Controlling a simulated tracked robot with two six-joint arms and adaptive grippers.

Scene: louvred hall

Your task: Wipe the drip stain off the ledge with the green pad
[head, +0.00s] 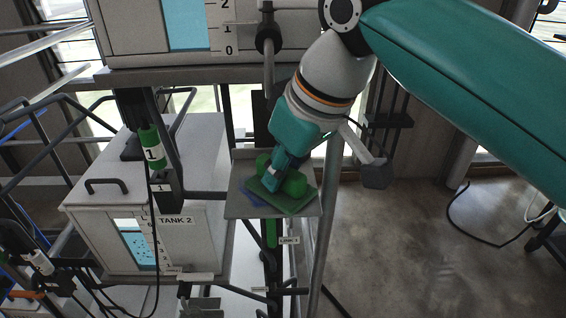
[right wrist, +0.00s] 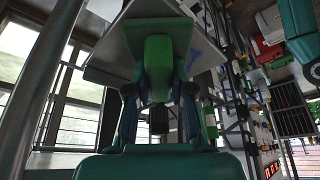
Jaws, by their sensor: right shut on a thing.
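The ledge (head: 236,208) is a small grey plate beside the white Tank 2 box. The green pad (head: 292,202) lies flat over the middle and front of the ledge, at a slant. My right gripper (head: 276,179) comes down from above right and is shut on the pad's raised green grip. A blue drip stain (head: 251,198) shows at the pad's left edge; the rest is hidden under the pad. In the right wrist view the pad (right wrist: 166,62) sits between my fingers against the ledge (right wrist: 112,48), with some blue stain (right wrist: 207,52) beside it. My left gripper is not in view.
The Tank 2 box (head: 190,240) stands close to the left of the ledge. An upper tank (head: 130,40) with a valve lever (head: 268,45) overhangs behind. A pole (head: 325,230) runs down the ledge's right side. Open floor (head: 410,240) lies to the right.

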